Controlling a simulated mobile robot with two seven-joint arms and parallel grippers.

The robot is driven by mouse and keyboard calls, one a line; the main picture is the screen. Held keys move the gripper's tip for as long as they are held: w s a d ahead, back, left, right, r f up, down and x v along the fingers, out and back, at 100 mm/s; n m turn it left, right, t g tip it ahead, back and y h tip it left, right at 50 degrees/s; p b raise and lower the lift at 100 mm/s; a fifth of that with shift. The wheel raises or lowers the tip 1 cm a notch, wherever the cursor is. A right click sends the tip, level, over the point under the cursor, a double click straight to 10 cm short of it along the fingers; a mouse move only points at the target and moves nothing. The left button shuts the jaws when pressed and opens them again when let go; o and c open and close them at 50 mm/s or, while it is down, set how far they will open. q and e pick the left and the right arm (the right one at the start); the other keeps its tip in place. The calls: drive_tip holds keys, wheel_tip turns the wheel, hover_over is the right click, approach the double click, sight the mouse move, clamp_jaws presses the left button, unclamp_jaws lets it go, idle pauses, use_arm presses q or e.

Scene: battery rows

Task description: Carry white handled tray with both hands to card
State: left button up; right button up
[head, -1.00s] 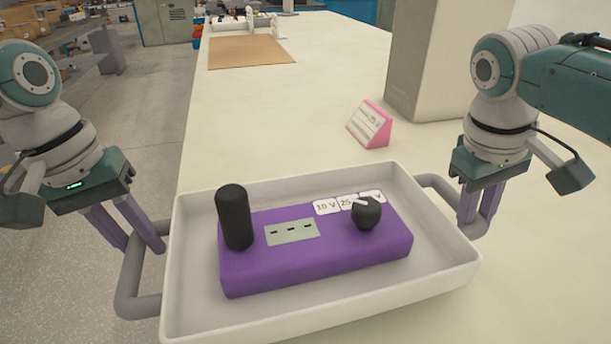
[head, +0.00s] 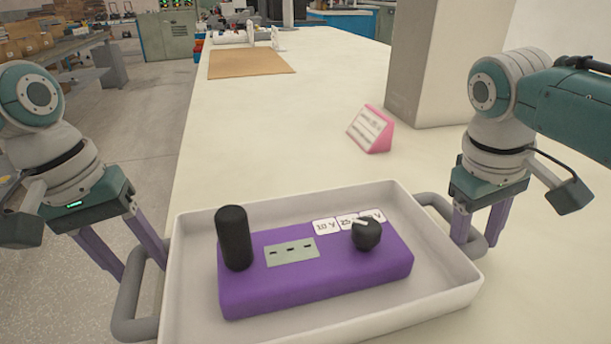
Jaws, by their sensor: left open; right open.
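The white tray (head: 183,284) with grey handles sits at the front of the pale table. It holds a purple block (head: 300,282) with a black cylinder (head: 234,238), a dark round knob (head: 366,235) and voltage labels. My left gripper (head: 125,258) is open, its purple fingers at the tray's left handle (head: 128,305). My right gripper (head: 480,228) is open at the right handle (head: 432,200). I cannot tell whether the fingers touch the handles. A pink and white wedge-shaped card (head: 370,129) stands beyond the tray. A flat brown sheet (head: 250,64) lies farther back.
A square pale column (head: 435,60) rises from the table behind the card, at the right. White equipment (head: 235,38) stands beyond the sheet. Grey floor (head: 140,130) lies left of the table.

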drive_tip(key=shift+r, duration=0.2)
use_arm(q)
wheel_tip(320, 180, up, 12)
drive_tip(key=a, duration=0.2)
drive_tip(key=shift+s+a+f, duration=0.15)
drive_tip(key=shift+s, duration=0.1)
use_arm(e)
wheel_tip(320, 180, up, 11)
drive_tip(key=a, duration=0.2)
drive_tip(key=shift+s+a+r, duration=0.15)
drive_tip(key=shift+s+r, duration=0.05)
drive_tip(key=shift+s, duration=0.05)
use_arm(q)
drive_tip(key=a+p, duration=0.2)
drive_tip(key=a, duration=0.4)
drive_tip(key=shift+p, duration=0.4)
use_arm(e)
wheel_tip(320, 180, up, 3)
drive_tip(key=shift+f, duration=0.1)
